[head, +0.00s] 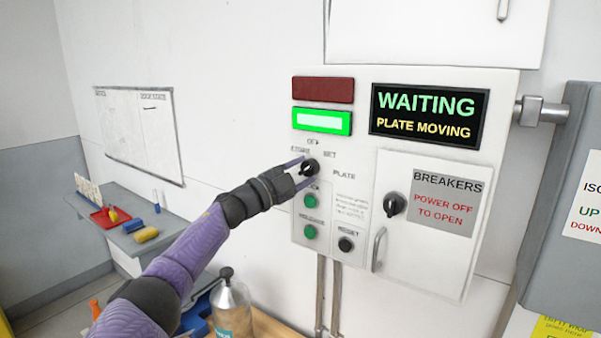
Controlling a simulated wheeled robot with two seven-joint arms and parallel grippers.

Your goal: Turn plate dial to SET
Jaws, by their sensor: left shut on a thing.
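The plate dial (309,167) is a black knob on the white control panel (362,258), beside the word PLATE. SET is printed to its upper right, and other small labels around it are hard to read. My left gripper (304,169) is at the dial, with its fingers shut on the knob. The fingers partly cover the knob, so I cannot tell exactly where its pointer aims. The display (428,116) reads WAITING, PLATE MOVING. My right gripper is not in view.
A lit green lamp (321,121) sits under a dark red one (323,90). Green buttons (310,201) and a black RESET knob (345,244) are below the dial. A breaker door (430,262) is at right. A bottle (231,308) stands below the arm.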

